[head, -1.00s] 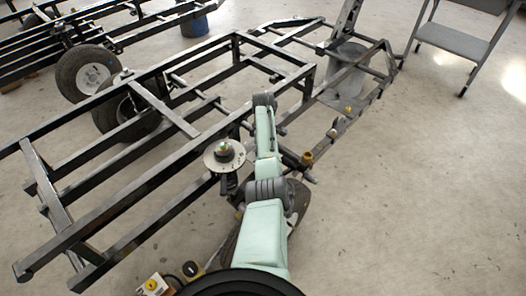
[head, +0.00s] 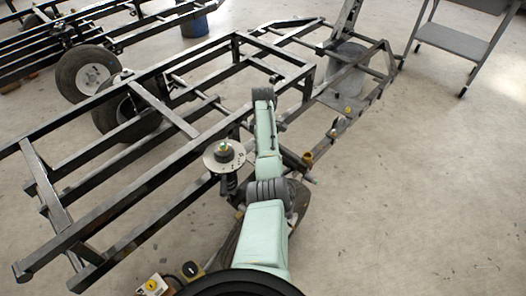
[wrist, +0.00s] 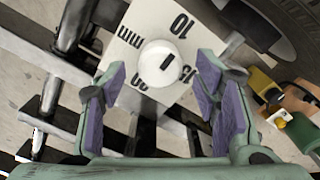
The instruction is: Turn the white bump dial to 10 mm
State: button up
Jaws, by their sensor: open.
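The white bump dial (wrist: 152,53) is a round white knob with a short black mark, at the top middle of the wrist view. It sits on a white plate (wrist: 135,42) printed "10", "mm", "15" and "20". The "10" is up and right of the knob; the "15" is at its lower right. The black mark is right of the knob's middle; its exact reading is unclear. My gripper (wrist: 161,66) is open, with one purple-padded finger on each side of the knob. Contact cannot be told. I cannot make out the dial in the head view.
A black tube frame (head: 150,175) spans the head view's left and middle. A round disc (head: 213,163) on a spring stands left of my arm. A tyre (wrist: 295,25) and yellow fittings (wrist: 262,82) lie right of the plate. Open floor (head: 430,190) is at right.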

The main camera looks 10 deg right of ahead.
notch_tip(320, 180, up, 10)
jog(key=shift+f, duration=0.2)
jog(key=shift+s+f, duration=0.1)
dwell(0.4)
